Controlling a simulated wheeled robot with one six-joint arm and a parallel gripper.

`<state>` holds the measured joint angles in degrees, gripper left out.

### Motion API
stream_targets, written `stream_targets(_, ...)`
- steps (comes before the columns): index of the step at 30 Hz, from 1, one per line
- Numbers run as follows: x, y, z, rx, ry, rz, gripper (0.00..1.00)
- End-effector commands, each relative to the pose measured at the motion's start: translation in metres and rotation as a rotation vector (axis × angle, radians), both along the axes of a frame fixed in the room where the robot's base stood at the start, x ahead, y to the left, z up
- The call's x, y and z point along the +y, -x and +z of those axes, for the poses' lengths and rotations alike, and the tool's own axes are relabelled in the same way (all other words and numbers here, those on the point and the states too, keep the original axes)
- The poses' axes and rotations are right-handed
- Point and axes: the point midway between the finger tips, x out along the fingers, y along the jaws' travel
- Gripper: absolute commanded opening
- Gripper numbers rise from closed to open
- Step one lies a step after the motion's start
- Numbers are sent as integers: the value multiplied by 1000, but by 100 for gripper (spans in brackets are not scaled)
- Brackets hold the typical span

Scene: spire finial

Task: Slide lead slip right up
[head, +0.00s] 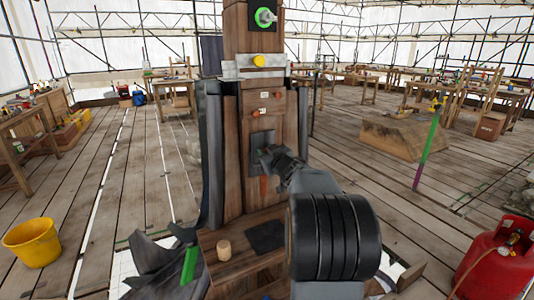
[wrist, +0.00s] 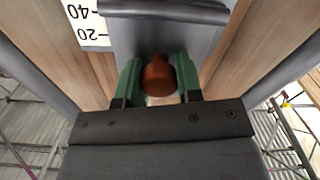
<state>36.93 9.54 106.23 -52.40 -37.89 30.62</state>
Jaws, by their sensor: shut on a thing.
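The lead slip is a grey plate (head: 262,138) on the front of the wooden post (head: 233,150) in the head view. In the wrist view the grey lead surface (wrist: 205,42) fills the top middle, with a rolled dark lip across it. A reddish-brown rounded knob (wrist: 158,77) stands out in front of it. My gripper (head: 268,155) is at the plate's lower part. In the wrist view its green fingers (wrist: 159,82) sit on either side of the knob, shut on it. My wrist and fingers hide part of the plate in the head view.
A white scale (wrist: 88,22) marked 20 and 40 is beside the lead. Dark sheets (head: 212,150) hang beside the post. A wooden peg (head: 224,250) and a dark square (head: 266,237) are on the base. A yellow bucket (head: 32,242) and red can (head: 497,262) stand on the floor.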

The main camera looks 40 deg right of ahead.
Motion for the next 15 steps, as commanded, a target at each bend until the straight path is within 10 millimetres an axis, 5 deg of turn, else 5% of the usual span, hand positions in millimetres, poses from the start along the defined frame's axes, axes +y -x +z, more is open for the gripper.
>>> stream_targets(1, 0, 0, 20, -8, 3, 1, 0)
stream_targets(6, 0, 0, 48, -11, 4, 1, 0)
stream_targets(15, 0, 0, 53, -16, 6, 1, 0)
